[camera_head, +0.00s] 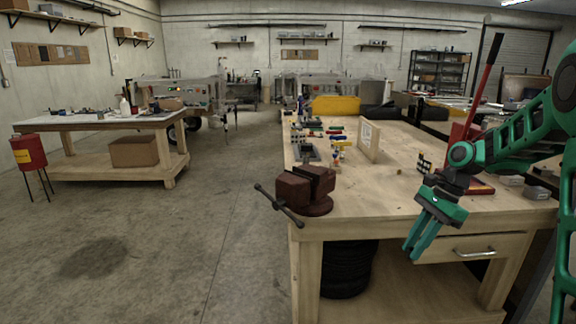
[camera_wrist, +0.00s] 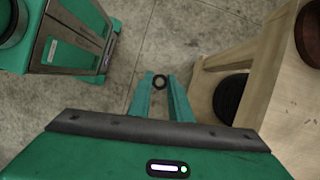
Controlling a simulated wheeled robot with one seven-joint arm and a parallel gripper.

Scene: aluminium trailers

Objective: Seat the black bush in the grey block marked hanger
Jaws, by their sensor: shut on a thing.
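My gripper (camera_head: 413,248) hangs in front of the right workbench's front edge, fingers pointing down and slightly left. In the wrist view my gripper (camera_wrist: 160,86) is shut on the black bush (camera_wrist: 159,76), a small dark ring between the fingertips, with open floor beneath. The bush is too small to make out in the head view. Small grey blocks (camera_head: 537,192) lie at the right end of the benchtop, behind and right of my gripper. No marking is readable, so I cannot tell which is the hanger block.
A brown vise (camera_head: 305,189) stands at the bench's front left corner. A wooden upright board (camera_head: 369,141) and several small coloured parts stand behind it. A red-handled tool (camera_head: 487,84) rises near my arm. A black tyre (camera_head: 347,270) lies under the bench.

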